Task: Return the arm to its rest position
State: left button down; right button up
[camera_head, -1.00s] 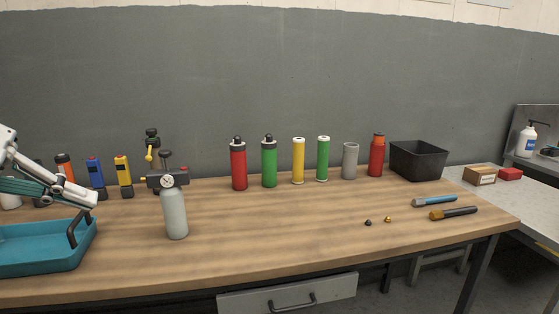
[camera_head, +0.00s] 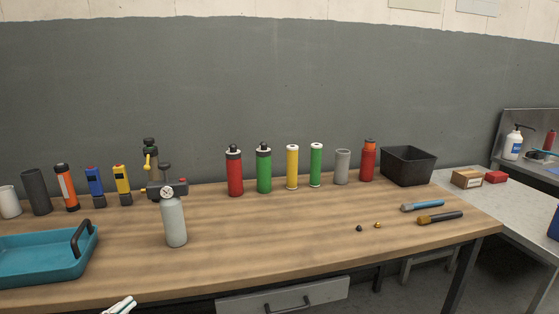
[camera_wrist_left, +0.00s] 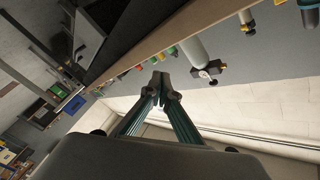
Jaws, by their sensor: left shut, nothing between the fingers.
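My left gripper (camera_wrist_left: 160,88) shows in the left wrist view with its two fingertips together and nothing between them. In the head view only a small white part of my left arm (camera_head: 120,306) shows at the bottom edge, in front of the workbench. The left gripper is clear of the things on the bench. My right gripper is in neither view.
The wooden workbench (camera_head: 330,225) holds a teal tray (camera_head: 40,278) at left, a grey bottle with a gauge (camera_head: 174,222), several coloured cylinders along the back, and a black bin (camera_head: 408,166). A drawer (camera_head: 285,300) sits under the front edge.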

pick_arm(q)
jog(key=s+d+f+n+g+y+p, duration=0.15)
jog(key=s+f+n, duration=0.25)
jog(key=f, duration=0.4)
jog(key=s+d+f+n+g+y, duration=0.1)
jog(key=s+d+f+n+y, duration=0.25)
jog(key=f, duration=0.45)
jog(key=s+d+f+n+g, duration=0.3)
jog(key=s+d+f, duration=0.6)
jog(key=s, duration=0.3)
jog(key=shift+d+f+p, duration=0.2)
jog(key=shift+f+p, duration=0.2)
jog(key=shift+f, duration=0.25)
jog(key=c, duration=2.8)
grip_release()
